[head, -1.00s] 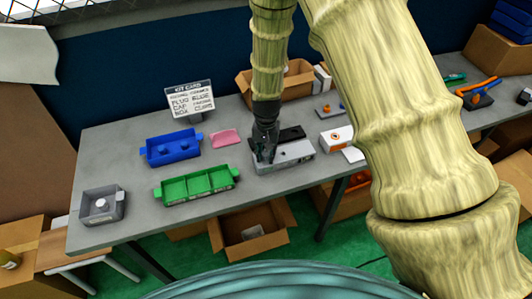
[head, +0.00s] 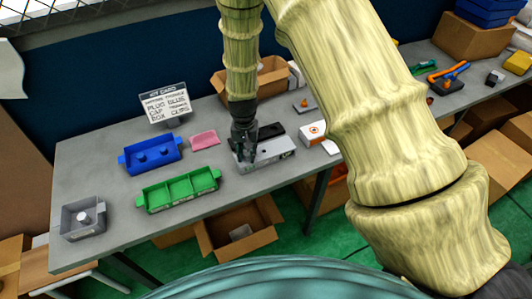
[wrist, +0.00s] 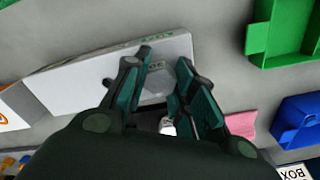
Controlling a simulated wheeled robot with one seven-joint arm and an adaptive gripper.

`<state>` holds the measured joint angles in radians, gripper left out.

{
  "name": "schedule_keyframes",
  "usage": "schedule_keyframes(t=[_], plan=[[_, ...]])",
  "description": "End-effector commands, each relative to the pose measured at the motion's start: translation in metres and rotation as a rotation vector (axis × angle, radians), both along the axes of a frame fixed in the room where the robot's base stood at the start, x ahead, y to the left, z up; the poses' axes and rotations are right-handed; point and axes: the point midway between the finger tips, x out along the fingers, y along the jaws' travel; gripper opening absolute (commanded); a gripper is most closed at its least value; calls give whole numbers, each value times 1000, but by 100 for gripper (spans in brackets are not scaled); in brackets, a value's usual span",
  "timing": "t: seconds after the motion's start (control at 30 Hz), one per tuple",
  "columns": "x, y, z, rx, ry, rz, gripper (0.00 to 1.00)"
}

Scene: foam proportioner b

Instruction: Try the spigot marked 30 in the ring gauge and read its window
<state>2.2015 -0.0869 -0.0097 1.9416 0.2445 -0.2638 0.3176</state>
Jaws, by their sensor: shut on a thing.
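My gripper (head: 246,156) points down at the left end of a light grey box-shaped block (head: 279,150) on the table, which I take to be the ring gauge. In the wrist view the fingers (wrist: 164,68) close around a small grey piece (wrist: 157,84) with a faint marking like 30, seemingly the spigot. The fingers hide most of it, so I cannot tell whether it sits in the block. The block (wrist: 95,82) shows green lettering on its edge, too small to read surely. I cannot make out a window reading.
A kit card (head: 164,102) stands behind. A white box with an orange mark (head: 312,133) is right of the block. Bare table lies between the trays.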

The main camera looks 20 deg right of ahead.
Motion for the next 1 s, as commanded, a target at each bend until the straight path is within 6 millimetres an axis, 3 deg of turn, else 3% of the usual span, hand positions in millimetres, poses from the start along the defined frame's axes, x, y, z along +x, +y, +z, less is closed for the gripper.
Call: schedule_keyframes(t=[0.43, 0.47, 0.6, 1.0], plan=[[0, 0, 0, 0, 0, 0, 5], [0, 0, 0, 0, 0, 0, 30], [0, 0, 0, 0, 0, 0, 51], [1, 0, 5, 0, -1, 0, 51]])
